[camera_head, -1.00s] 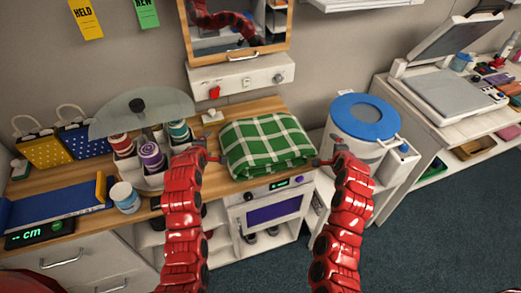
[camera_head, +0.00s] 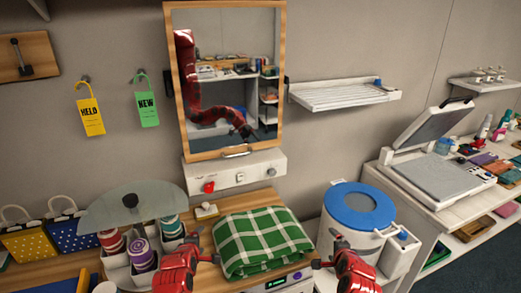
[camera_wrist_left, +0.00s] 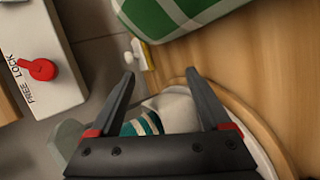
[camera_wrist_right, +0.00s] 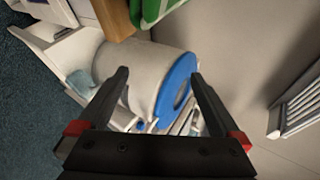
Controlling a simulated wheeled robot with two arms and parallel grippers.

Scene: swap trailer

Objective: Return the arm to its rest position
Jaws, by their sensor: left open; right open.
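My left gripper (camera_head: 204,248) is left of the folded green-and-white checked cloth (camera_head: 262,241) in the head view. In the left wrist view its two fingers (camera_wrist_left: 163,88) stand apart with nothing between the tips; a teal-striped roll shows beyond them. My right gripper (camera_head: 326,252) is right of the cloth, in front of the white bin with a blue ring lid (camera_head: 360,206). In the right wrist view its fingers (camera_wrist_right: 158,78) are apart and empty, with the bin (camera_wrist_right: 140,75) beyond. The cloth lies on the wooden counter, and neither gripper holds it.
A rack of rolls under a clear disc (camera_head: 135,212) stands left of my left gripper. A mirror (camera_head: 224,80) hangs above a switch box (camera_head: 236,173) with a red knob. A wall rack (camera_head: 345,93) and a flat press (camera_head: 438,176) are at right.

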